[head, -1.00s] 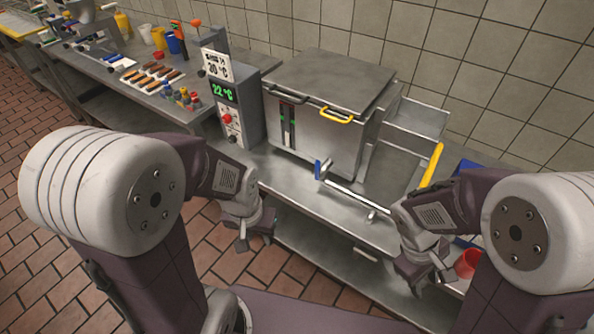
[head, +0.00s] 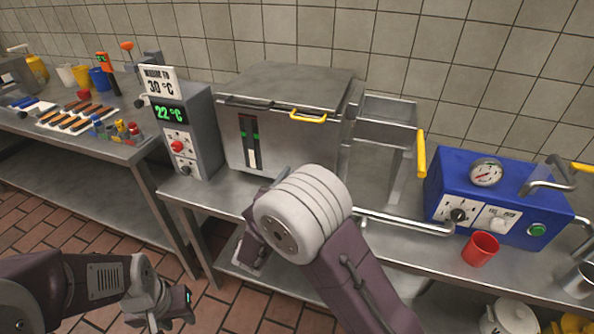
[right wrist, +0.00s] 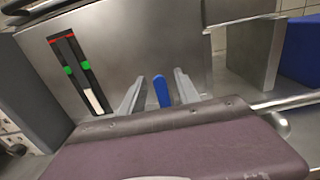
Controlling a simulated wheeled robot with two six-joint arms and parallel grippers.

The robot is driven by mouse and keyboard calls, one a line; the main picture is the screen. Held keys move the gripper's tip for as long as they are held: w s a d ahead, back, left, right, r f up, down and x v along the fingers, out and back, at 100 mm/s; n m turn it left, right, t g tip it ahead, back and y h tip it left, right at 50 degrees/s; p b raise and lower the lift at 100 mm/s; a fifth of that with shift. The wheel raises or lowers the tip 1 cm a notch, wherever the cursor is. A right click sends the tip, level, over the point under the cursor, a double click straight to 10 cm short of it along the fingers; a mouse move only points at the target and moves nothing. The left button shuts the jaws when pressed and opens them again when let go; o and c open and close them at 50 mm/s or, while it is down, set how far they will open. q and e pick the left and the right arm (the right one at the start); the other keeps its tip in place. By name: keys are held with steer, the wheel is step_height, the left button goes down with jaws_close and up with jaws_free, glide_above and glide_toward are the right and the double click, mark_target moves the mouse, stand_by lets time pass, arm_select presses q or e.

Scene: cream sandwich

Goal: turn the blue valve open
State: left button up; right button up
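The blue valve handle (right wrist: 161,91) stands upright in front of the steel vat in the right wrist view. My right gripper (right wrist: 158,88) is open, with one grey finger on each side of the handle and a visible gap to each. In the head view my own right arm hides the handle and the right gripper. The steel pipe (head: 405,222) runs out to the right from behind that arm. The steel vat (head: 285,140) with its lid stands behind the arm. My left gripper (head: 170,308) is low over the floor at the lower left, away from the vat; its opening is unclear.
A control post (head: 185,130) reading 22 °C stands left of the vat. A blue machine (head: 470,187) with a gauge and a red cup (head: 480,249) are to the right. A gap separates the tables.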

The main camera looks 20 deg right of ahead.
steer(key=shift+x, duration=1.8)
jaws_close()
